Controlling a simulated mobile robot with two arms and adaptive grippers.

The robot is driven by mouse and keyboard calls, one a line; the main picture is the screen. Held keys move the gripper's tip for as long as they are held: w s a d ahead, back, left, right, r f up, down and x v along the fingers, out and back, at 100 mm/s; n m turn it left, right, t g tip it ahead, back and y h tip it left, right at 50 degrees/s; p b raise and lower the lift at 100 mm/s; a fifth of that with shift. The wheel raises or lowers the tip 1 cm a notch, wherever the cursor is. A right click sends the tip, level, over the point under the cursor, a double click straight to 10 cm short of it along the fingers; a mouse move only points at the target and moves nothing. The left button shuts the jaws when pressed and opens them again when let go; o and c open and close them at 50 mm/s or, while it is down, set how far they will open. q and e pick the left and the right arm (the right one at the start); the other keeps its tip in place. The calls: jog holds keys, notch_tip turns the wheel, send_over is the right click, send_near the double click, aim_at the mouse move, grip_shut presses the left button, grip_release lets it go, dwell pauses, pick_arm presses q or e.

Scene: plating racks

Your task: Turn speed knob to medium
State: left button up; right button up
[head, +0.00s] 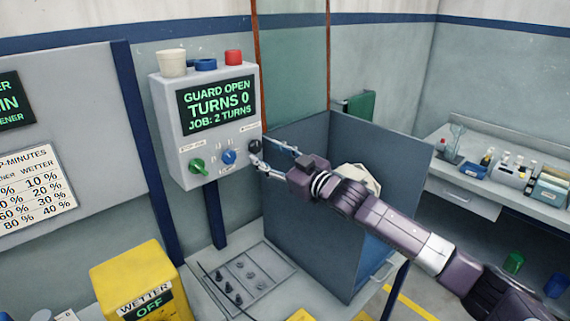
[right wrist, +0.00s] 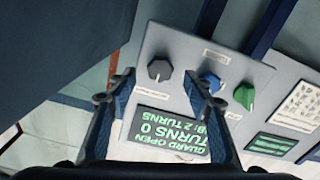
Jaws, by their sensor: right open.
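A grey control box (head: 219,130) on the wall has a dark screen (head: 216,104) reading "GUARD OPEN, TURNS 0, JOB: 2 TURNS". Below the screen are a green knob (head: 198,166), a blue knob (head: 229,157) and a black knob (head: 254,146). Their small labels are too blurred to tell which is speed. My right gripper (head: 260,150) is open at the black knob. In the right wrist view, which is upside down, the black knob (right wrist: 159,70) shows between the two spread fingers (right wrist: 158,82); contact cannot be told. My left gripper is out of view.
A blue-grey open enclosure (head: 310,210) stands right of the box, close under my right arm. A yellow wetter unit (head: 143,284) is at the lower left. White, blue and red items sit atop the box. A side bench (head: 548,210) holds bottles and containers.

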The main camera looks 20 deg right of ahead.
jog(key=v, duration=0.8)
jog(key=shift+w, duration=0.1)
